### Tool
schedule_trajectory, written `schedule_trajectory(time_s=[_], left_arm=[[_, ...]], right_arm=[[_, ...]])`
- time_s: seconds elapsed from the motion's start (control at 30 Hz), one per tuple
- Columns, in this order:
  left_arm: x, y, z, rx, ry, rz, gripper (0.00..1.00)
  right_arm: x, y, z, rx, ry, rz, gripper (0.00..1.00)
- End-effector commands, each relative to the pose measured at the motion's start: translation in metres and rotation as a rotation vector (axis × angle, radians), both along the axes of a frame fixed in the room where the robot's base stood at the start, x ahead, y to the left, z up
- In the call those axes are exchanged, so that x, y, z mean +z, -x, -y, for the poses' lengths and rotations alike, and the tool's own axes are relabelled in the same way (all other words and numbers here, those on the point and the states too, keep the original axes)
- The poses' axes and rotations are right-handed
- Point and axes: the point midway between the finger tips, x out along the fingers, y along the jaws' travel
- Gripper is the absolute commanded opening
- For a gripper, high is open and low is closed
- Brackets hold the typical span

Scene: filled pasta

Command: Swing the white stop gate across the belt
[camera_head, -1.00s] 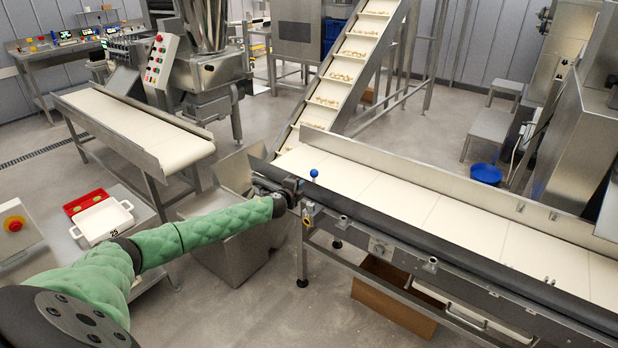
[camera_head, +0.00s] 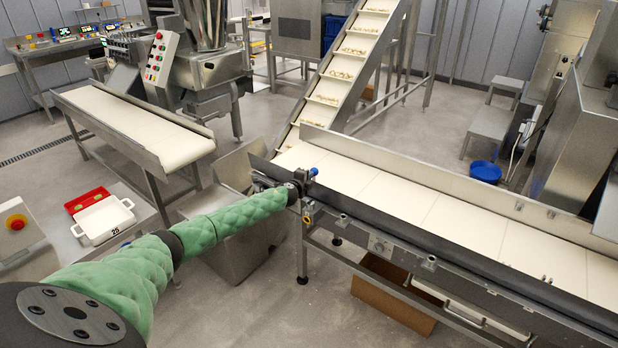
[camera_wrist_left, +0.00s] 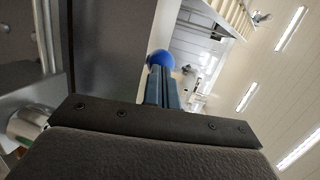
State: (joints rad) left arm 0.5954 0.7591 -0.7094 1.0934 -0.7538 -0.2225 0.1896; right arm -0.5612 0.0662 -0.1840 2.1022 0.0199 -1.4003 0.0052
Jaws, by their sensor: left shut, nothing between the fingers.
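The belt (camera_head: 400,200) is cream and runs from the foot of the incline to the lower right, with a dark rail along its near side. A blue ball knob (camera_head: 314,171) stands at the belt's near left corner. I cannot make out a white gate panel; if it is there, it does not stand out from the belt. My left gripper (camera_head: 306,177) is at the knob, above the rail. In the left wrist view its fingers (camera_wrist_left: 162,88) are shut and empty, with the blue knob (camera_wrist_left: 160,59) just beyond their tips; I cannot tell whether they touch.
The incline conveyor (camera_head: 345,68) carries pasta down to the belt's left end. A steel bin (camera_head: 230,245) stands below my left forearm. A white tub (camera_head: 103,219) rests on the left table.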

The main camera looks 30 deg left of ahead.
Motion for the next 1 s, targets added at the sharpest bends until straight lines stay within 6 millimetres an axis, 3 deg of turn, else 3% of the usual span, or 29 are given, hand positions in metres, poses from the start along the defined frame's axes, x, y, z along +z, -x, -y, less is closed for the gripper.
schedule_trajectory(time_s=[0.27, 0.37, 0.47, 0.73, 1.0], left_arm=[[0.002, -0.008, 0.003, 0.040, 0.004, 0.004, 0.00], [0.002, -0.017, 0.006, 0.090, 0.005, 0.005, 0.00], [0.000, -0.026, 0.009, 0.145, 0.005, 0.004, 0.00], [-0.001, -0.043, 0.010, 0.257, 0.002, 0.001, 0.00], [0.000, -0.045, 0.010, 0.272, 0.001, 0.000, 0.00]], right_arm=[[0.001, -0.001, 0.000, 0.000, -0.001, 0.005, 0.36], [-0.027, 0.006, 0.001, -0.001, 0.004, -0.014, 0.36], [-0.033, 0.005, 0.001, -0.002, 0.005, -0.009, 0.36], [-0.006, 0.002, 0.000, -0.001, 0.000, -0.004, 0.36], [-0.001, 0.002, 0.000, -0.001, -0.001, -0.003, 0.36]])
